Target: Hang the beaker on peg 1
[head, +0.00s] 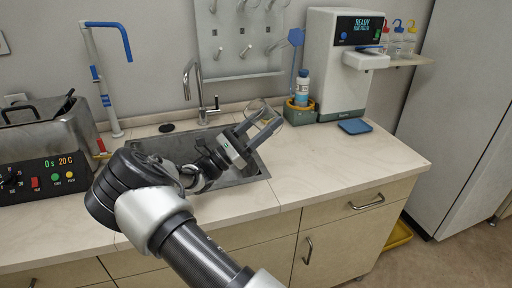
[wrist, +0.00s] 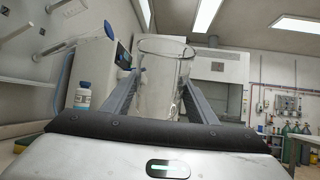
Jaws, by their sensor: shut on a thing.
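My gripper (head: 257,132) is shut on a clear glass beaker (head: 262,112), held in the air over the right part of the sink. In the wrist view the beaker (wrist: 162,85) stands between the two grey fingers, its rim toward the top of the picture. The grey pegboard (head: 240,38) hangs on the wall behind the sink with several light pegs, all bare. Some pegs (wrist: 55,48) also show at the left of the wrist view, apart from the beaker.
A faucet (head: 192,85) stands behind the sink (head: 250,172). A white dispenser (head: 335,65) and a small bottle (head: 302,88) stand right of the pegboard. A bath with a display (head: 50,150) is at left.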

